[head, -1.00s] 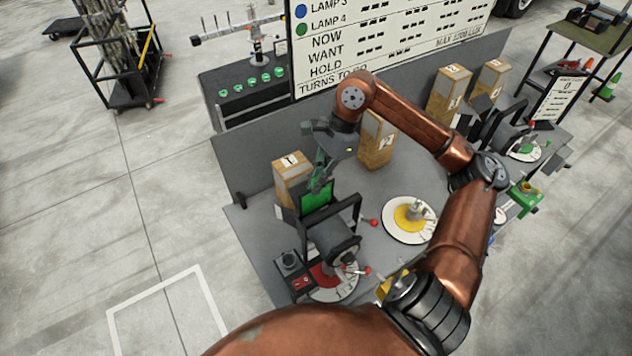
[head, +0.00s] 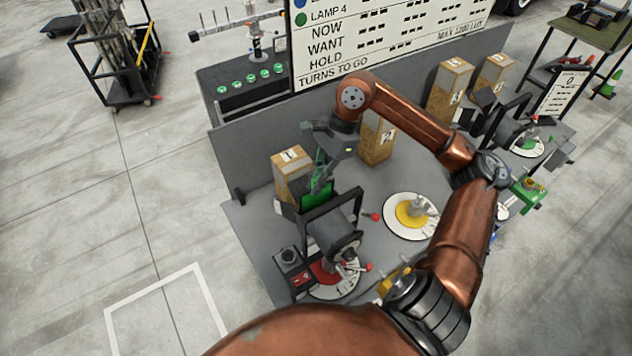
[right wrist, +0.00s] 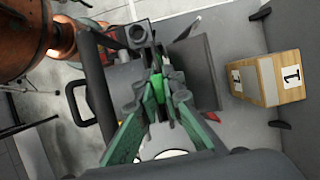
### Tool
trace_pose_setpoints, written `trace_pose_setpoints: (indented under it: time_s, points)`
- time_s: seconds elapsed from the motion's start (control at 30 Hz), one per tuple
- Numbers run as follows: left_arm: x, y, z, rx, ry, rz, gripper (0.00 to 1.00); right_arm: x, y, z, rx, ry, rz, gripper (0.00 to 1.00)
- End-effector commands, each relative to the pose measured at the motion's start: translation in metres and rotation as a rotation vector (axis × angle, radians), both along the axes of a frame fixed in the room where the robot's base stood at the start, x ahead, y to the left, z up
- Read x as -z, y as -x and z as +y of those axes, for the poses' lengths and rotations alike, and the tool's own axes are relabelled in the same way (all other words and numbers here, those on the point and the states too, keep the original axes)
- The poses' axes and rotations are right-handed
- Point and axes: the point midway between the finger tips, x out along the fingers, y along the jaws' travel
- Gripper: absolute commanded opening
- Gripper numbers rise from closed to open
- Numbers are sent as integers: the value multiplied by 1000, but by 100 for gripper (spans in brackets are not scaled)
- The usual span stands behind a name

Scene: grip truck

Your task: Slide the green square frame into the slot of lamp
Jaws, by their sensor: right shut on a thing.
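The green square frame (head: 316,194) stands upright at the back of the nearest lamp (head: 334,236), its lower part hidden by the lamp's black bracket. My right gripper (head: 319,184) comes from above and is shut on the frame's upper edge. In the right wrist view the green fingers (right wrist: 158,98) close on a thin bright green edge beside the dark lamp housing (right wrist: 195,72). I cannot tell how deep the frame sits in the slot. My left gripper is not in view; a large copper arm link of mine crosses the bottom.
A cardboard box marked 1 (head: 291,174) stands just behind the frame, and it also shows in the right wrist view (right wrist: 268,79). Box 2 (head: 377,142) and a yellow dial (head: 411,212) are to the right. A red knob (head: 376,217) sticks out beside the lamp.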

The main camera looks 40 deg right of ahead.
Motion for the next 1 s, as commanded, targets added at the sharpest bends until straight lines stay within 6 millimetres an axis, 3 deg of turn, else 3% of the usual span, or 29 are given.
trace_pose_setpoints:
  time_s: [1.0]
  points:
    - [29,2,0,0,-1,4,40,30,0,0,0,0,0,0]
